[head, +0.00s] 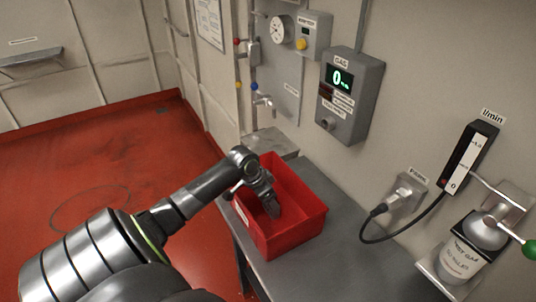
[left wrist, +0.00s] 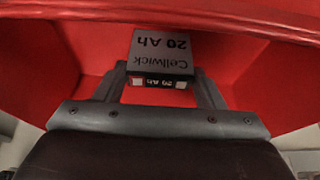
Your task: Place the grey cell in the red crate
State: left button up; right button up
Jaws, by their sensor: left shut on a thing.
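My left arm reaches in from the left in the head view, and its gripper (head: 271,205) is down inside the red crate (head: 303,226). In the left wrist view the left gripper (left wrist: 160,88) is shut on the grey cell (left wrist: 161,47), which reads "Cellwick 20 Ah" upside down. The red crate wall (left wrist: 255,62) surrounds the cell in that view. Whether the cell touches the crate floor I cannot tell. In the head view the cell is hard to make out behind the gripper. My right gripper is not in view.
The crate stands on a grey bench (head: 345,262) against the wall. A gas meter box (head: 350,95) hangs behind it. A cable (head: 405,235), a plug socket (head: 405,198) and a gas bottle (head: 465,258) are at the right. Bench space right of the crate is clear.

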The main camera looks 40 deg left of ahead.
pick_arm(q)
jog(key=o, duration=1.5)
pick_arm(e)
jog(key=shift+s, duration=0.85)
pick_arm(q)
jog(key=b+v, duration=0.2)
jog(key=v, duration=1)
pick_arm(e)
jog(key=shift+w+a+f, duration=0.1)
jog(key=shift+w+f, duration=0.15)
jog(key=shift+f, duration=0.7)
